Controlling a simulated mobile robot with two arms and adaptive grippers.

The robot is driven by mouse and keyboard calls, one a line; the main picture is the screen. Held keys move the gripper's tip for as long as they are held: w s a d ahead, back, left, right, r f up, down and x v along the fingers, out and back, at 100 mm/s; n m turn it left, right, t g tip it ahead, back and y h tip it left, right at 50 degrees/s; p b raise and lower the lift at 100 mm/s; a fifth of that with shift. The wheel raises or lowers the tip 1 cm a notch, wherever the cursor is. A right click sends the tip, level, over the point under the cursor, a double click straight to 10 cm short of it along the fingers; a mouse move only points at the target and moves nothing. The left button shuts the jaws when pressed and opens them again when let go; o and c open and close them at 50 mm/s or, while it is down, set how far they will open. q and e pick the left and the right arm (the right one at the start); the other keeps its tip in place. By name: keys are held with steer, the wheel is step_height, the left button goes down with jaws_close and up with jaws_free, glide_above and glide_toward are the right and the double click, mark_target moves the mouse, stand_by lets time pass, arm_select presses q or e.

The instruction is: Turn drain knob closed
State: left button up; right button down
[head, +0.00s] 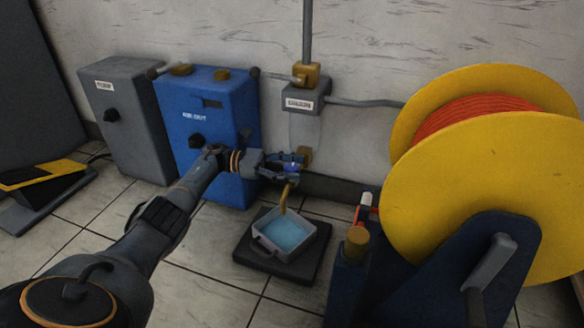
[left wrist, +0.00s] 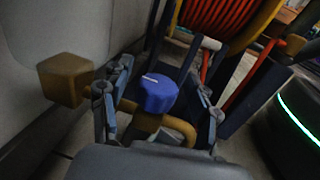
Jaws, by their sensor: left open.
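The drain knob is a blue faceted knob with a white line on top. In the left wrist view the knob (left wrist: 158,95) sits on a brass pipe, between my gripper's fingers. In the head view only a small blue part of the knob (head: 291,168) shows past the fingers. My left gripper (head: 297,165) is open, with one finger on each side of the knob; it also shows in the left wrist view (left wrist: 162,80). I cannot tell whether the fingers touch the knob. A brass spout (head: 284,199) points down below it. My right gripper is in neither view.
A grey tray (head: 262,244) of blue liquid stands under the spout on a dark base (head: 265,264). A blue box (head: 215,140) and a grey box (head: 130,130) stand left. A yellow reel (head: 480,190) with red hose stands close on the right. The wall is behind.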

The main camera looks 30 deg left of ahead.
mark_target(292, 167)
arm_select(q)
steer(key=shift+r, duration=0.1)
step_height(292, 167, up, 10)
steer(key=shift+f, duration=0.1)
stand_by(0.4)
stand_by(0.4)
